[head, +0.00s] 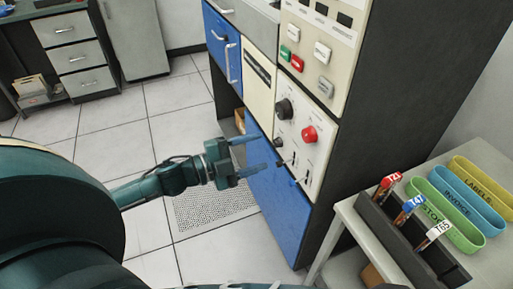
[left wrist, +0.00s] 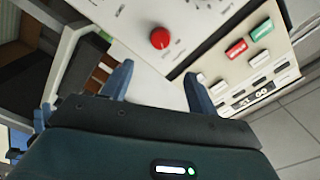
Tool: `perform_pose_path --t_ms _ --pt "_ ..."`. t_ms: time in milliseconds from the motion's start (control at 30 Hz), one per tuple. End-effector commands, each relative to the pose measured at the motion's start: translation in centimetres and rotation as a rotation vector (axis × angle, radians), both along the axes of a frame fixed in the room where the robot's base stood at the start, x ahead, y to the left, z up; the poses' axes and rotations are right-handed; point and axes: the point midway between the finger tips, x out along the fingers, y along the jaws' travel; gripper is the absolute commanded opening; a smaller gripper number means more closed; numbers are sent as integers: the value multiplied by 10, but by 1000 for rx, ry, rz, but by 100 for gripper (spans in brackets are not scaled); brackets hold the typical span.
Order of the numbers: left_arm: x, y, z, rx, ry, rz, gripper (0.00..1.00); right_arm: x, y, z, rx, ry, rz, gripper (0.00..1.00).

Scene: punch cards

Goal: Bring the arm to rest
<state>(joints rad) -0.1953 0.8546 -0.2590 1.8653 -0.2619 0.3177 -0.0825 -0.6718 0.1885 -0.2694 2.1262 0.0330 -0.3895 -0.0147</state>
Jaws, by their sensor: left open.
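My left arm comes in from the left in the head view. Its left gripper (head: 262,156) is open, with two blue fingers spread apart and nothing between them. It is in front of the lower panel of the cream and blue machine (head: 312,130), near the small switches below the red knob (head: 309,134). I cannot tell whether a fingertip touches the panel. In the left wrist view the open left gripper (left wrist: 158,85) faces the same panel, with the red knob (left wrist: 159,38) beyond the fingers. My right gripper is not in view.
A drawer cabinet (head: 75,58) stands at the back left.

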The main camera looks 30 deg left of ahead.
Motion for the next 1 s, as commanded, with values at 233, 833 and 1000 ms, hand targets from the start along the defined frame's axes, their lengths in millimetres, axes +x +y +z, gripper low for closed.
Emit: perform_pose_path --t_ms 233,833,1000 --pt "-1 -1 -2 -8 8 6 59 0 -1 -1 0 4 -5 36" --pt "-139 -92 -121 -678 922 608 59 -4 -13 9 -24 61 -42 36" --pt "-152 -99 -128 -715 994 645 59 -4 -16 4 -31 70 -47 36"
